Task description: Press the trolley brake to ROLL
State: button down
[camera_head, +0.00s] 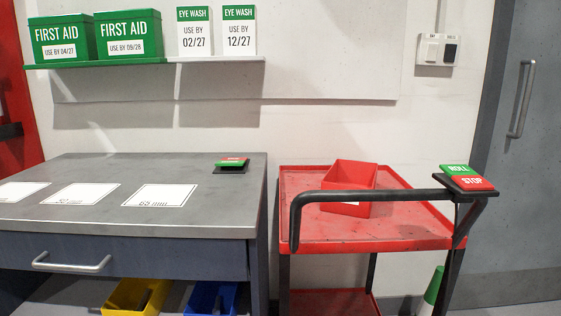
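The trolley (400,232) is red with dark legs and a dark handle bar (375,195), standing right of the workbench. The brake pedal plate (466,179) sits on a dark mount at the handle's right end. Its green half marked ROLL (457,170) is at the back, and its red half marked STOP (472,183) is at the front. From this angle I cannot tell for sure which half is pressed down. My gripper is not in view.
A grey workbench (225,204) on the left bears paper sheets and a small green-and-red rocker (232,164). A red bin (350,176) stands on the trolley. A grey door (500,130) is at right; a green-and-white cone (433,290) is below the brake.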

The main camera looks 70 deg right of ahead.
aim_at(462, 174)
jog(key=k+j+z, duration=0.1)
jog(key=z, duration=0.35)
jog(key=k+z, duration=0.25)
jog(key=z, duration=2.5)
jog(key=j, duration=0.1)
jog(key=k+j+u, duration=0.2)
jog(key=i+j, duration=0.05)
